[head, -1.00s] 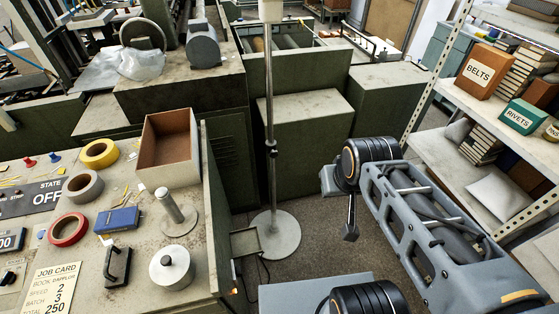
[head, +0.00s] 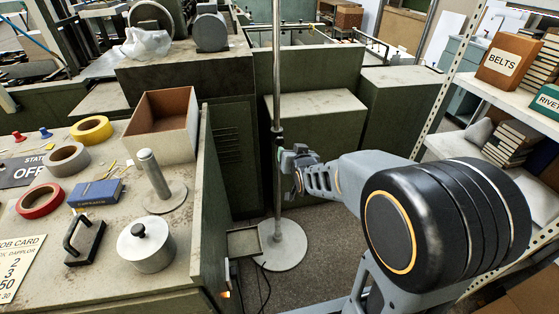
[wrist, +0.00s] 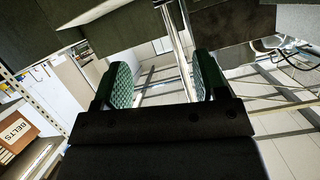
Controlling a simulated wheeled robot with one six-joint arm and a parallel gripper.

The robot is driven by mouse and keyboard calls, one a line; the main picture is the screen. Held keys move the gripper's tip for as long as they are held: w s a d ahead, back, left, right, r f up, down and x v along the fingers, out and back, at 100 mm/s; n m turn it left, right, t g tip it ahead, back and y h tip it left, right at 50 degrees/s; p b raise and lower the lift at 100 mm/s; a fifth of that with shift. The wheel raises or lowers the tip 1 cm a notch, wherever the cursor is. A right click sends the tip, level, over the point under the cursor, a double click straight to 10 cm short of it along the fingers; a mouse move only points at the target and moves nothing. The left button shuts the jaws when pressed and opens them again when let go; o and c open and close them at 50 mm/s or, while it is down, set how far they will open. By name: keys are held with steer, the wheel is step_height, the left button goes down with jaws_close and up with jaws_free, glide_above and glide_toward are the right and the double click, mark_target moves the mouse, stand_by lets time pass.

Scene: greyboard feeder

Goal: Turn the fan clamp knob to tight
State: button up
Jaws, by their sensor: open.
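The fan stand's metal pole (head: 277,80) rises from a round pale base (head: 284,246) in the head view. A dark clamp collar (head: 277,132) sits on the pole; its knob is too small to tell apart, and how tight it is cannot be seen. My gripper (head: 288,160) is at the pole, just below and right of the collar, and partly covers the pole. In the wrist view my gripper (wrist: 162,80) is open, with two green-padded fingers spread apart. The pole (wrist: 177,40) shows between and beyond them. Nothing is held.
A workbench (head: 110,250) with a brown open box (head: 160,120), tape rolls and a round weight (head: 146,246) stands on the left. Green machine cabinets (head: 315,120) stand behind the pole. Shelves (head: 470,165) are on the right. A small tray (head: 243,242) is beside the base.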

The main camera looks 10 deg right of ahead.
mark_target(280, 142)
steer(key=w+f+t+b, duration=0.4)
steer(key=f+b, duration=0.1)
steer(key=f, duration=0.4)
steer(key=shift+m, duration=0.4)
steer(key=w, duration=1.4)
steer(key=shift+r, duration=0.25)
steer(key=c, duration=0.9)
